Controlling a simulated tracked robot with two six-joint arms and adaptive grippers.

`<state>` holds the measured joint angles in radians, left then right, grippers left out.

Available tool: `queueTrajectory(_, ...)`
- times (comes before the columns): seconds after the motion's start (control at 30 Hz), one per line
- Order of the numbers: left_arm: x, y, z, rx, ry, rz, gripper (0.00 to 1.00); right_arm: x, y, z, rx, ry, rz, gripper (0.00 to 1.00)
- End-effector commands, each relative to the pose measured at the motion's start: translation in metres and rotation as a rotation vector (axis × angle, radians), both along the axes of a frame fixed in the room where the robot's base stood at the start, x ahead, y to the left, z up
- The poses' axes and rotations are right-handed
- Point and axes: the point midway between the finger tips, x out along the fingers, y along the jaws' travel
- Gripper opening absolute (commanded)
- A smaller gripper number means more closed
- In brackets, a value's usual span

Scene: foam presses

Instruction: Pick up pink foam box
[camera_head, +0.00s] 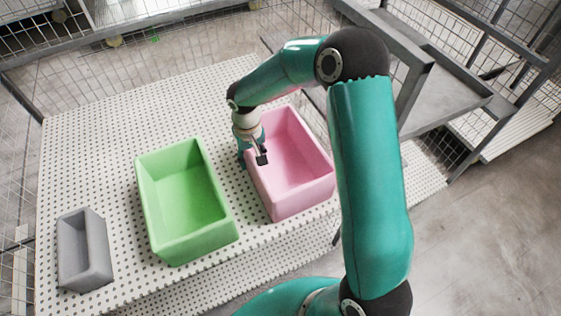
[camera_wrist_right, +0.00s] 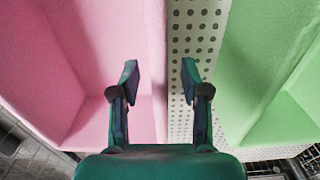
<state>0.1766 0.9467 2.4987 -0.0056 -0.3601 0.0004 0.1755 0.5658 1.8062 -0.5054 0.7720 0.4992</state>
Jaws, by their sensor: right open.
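The pink foam box (camera_head: 290,172) is an open-topped tray on the right part of the white perforated table, partly hidden behind my right arm. My right gripper (camera_head: 251,160) is at the box's left wall. In the right wrist view, my right gripper (camera_wrist_right: 160,75) is open, with one finger over the pink box's inner side (camera_wrist_right: 90,70) and the other over the gap beside it. The box's wall lies between the two fingers, and nothing is gripped. Whether the fingers touch the wall cannot be told. My left gripper is not in view.
A green foam box (camera_head: 185,200) stands left of the pink one, with a narrow strip of table between. A small grey foam box (camera_head: 84,250) is at the far left. The perforated table (camera_head: 110,130) is clear at the back. Wire mesh fencing and a grey metal frame (camera_head: 440,80) stand behind.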

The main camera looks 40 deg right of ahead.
Motion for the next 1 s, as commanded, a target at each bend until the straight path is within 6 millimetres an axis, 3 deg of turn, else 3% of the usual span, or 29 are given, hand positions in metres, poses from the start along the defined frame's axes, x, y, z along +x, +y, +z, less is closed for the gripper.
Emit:
queueTrajectory(0.2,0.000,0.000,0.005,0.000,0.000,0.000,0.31,-0.001,0.000,-0.022,0.000,0.001,-0.001,0.46)
queueTrajectory(0.43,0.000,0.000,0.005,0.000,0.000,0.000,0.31,-0.001,0.000,-0.024,0.001,0.000,-0.002,0.46)
queueTrajectory(0.7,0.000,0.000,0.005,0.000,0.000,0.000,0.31,-0.001,0.000,-0.023,0.001,0.000,-0.001,0.01)
queueTrajectory(1.0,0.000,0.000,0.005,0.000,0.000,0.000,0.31,-0.001,0.000,-0.023,0.000,0.000,-0.001,0.00)
